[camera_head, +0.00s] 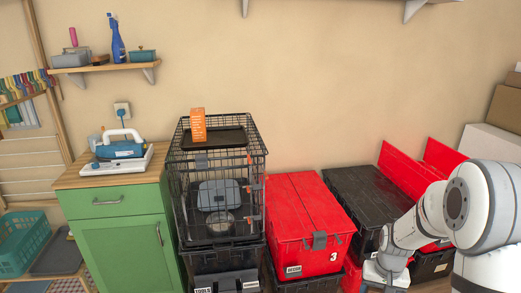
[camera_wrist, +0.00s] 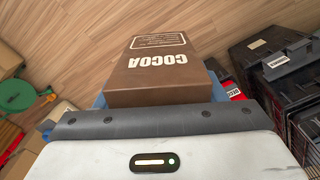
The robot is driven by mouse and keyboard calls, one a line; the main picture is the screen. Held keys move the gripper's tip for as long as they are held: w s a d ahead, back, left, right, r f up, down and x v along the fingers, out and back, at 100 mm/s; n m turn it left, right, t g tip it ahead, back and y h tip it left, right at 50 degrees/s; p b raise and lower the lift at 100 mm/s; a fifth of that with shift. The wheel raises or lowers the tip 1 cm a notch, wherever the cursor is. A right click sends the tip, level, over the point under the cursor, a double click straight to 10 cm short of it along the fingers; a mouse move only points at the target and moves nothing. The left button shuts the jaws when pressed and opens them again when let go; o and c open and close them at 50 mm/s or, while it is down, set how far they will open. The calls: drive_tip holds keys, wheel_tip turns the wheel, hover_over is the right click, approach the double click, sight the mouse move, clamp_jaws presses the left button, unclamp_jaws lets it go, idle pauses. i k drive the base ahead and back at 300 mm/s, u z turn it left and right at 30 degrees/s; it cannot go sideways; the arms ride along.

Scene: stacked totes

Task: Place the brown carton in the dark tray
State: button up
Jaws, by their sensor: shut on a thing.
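The brown carton (camera_wrist: 160,62), printed COCOA in white, is held in front of my gripper (camera_wrist: 157,85) in the wrist view. Blue finger parts show at its sides, and the gripper is shut on it. The carton does not show in the head view, where my wrist end (camera_head: 385,274) is low at the bottom right, in front of the black and red totes. The dark tray (camera_head: 228,140) lies on top of the black wire crate in the head view, left of my arm. An orange box (camera_head: 198,125) stands at the tray's left side.
The wire crate (camera_head: 182,190) stands on black totes (camera_head: 222,262). Red totes (camera_head: 308,225) and a black tote (camera_head: 365,195) stand to its right, one with raised red lid flaps (camera_head: 405,170). A green cabinet (camera_head: 122,230) is on the left. A wall shelf (camera_head: 95,68) is above.

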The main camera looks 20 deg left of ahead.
sight(231, 137)
drive_tip(key=u, duration=0.8)
drive_tip(key=i, duration=0.45)
drive_tip(key=u, duration=0.1)
drive_tip(key=k, duration=0.75)
drive_tip(key=u, duration=0.05)
